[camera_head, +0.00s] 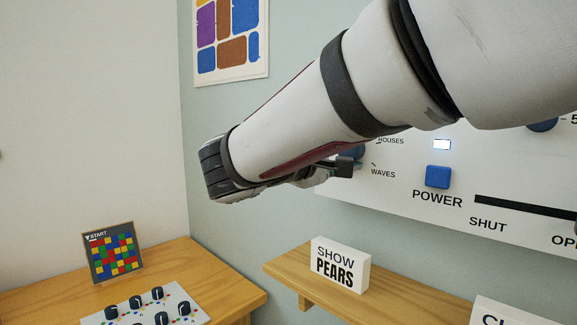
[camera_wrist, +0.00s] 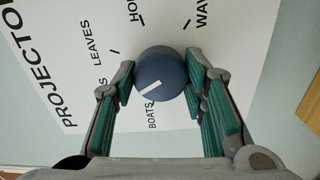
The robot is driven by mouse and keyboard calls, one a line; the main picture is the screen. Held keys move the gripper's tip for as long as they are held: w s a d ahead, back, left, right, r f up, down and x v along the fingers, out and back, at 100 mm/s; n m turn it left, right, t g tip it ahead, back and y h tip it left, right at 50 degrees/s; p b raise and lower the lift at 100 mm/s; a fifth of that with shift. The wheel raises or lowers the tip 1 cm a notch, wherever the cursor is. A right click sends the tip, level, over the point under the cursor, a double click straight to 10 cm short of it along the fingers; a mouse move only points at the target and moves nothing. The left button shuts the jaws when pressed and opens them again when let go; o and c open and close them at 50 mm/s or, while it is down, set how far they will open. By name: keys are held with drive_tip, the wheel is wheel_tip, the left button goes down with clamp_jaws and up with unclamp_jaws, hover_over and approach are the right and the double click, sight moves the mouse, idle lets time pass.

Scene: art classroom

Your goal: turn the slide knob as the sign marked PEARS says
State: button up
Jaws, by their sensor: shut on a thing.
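The slide knob is a round blue-grey dial (camera_wrist: 162,68) with a white pointer line, on the white projector panel (camera_wrist: 92,22). My gripper (camera_wrist: 160,82) is shut on the knob, one finger on each side. In the head view my gripper (camera_head: 345,166) is at the panel and the knob is mostly hidden. The white sign (camera_head: 341,265) reading SHOW PEARS stands on the wooden shelf (camera_head: 290,268).
Right of the gripper, the panel has a blue POWER button (camera_head: 438,177) and a dark slot (camera_head: 525,206) marked SHUT. A second white sign (camera_head: 500,312) is cut off below. A table (camera_head: 225,292) at lower left holds a coloured grid board (camera_head: 110,255) and a knob board (camera_head: 180,304).

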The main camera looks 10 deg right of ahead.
drive_tip(key=shift+f+m+b, duration=0.1)
drive_tip(key=shift+m+b, duration=0.4)
drive_tip(key=shift+b, duration=0.15)
drive_tip(key=o, duration=1.2)
drive_tip(key=v, duration=1.2)
